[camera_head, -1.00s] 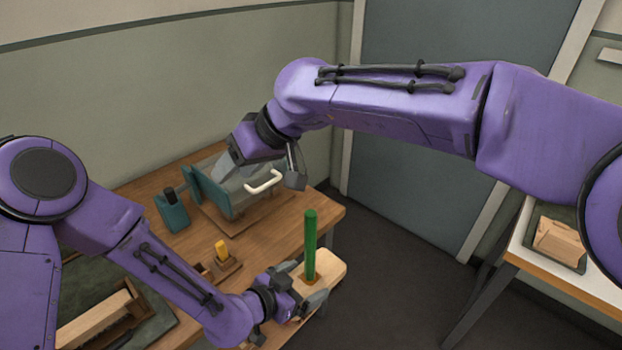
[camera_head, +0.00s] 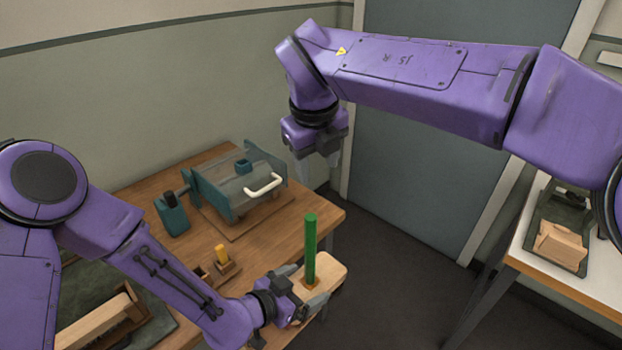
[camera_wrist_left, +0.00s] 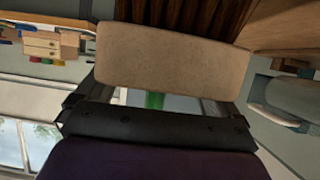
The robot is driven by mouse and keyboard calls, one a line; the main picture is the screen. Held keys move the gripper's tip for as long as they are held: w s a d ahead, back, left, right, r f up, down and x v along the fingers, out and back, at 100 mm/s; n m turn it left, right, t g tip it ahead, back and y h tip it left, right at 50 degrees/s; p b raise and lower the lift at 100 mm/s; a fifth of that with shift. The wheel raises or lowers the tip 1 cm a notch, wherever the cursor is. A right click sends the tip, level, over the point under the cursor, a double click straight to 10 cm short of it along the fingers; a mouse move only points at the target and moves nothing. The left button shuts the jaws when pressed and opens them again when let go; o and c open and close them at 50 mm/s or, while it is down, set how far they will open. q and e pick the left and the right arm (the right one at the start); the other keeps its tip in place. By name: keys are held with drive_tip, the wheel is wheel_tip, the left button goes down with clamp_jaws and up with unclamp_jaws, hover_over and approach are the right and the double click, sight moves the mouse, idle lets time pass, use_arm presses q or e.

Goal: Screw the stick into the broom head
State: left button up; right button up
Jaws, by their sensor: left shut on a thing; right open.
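The green stick (camera_head: 311,248) stands upright at the wooden broom head (camera_head: 327,274), its lower end at the head's top. I cannot tell how deep it sits. My left gripper (camera_head: 305,303) is shut on the broom head, near the table's front right edge. In the left wrist view the broom head (camera_wrist_left: 172,56) fills the jaws, dark bristles (camera_wrist_left: 190,16) show beyond it, and a bit of the green stick (camera_wrist_left: 154,100) shows below it. My right gripper (camera_head: 318,165) is open and empty, pointing down, above and behind the stick.
A teal machine with a clear cover and white handle (camera_head: 264,185) stands at the back of the wooden table (camera_head: 268,243). A white table (camera_head: 517,258) with a tray is at right.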

sight(310, 231)
drive_tip(key=s+g, duration=0.1)
drive_tip(key=s+m+g, duration=0.1)
drive_tip(key=s, duration=0.1)
drive_tip(key=s+g, duration=0.1)
drive_tip(key=s, duration=0.1)
drive_tip(key=shift+s+a+f+y, duration=0.1)
drive_tip(key=shift+s+a+y, duration=0.05)
drive_tip(key=shift+a+y, duration=0.2)
wheel_tip(310, 231, down, 12)
clamp_jaws()
unclamp_jaws()
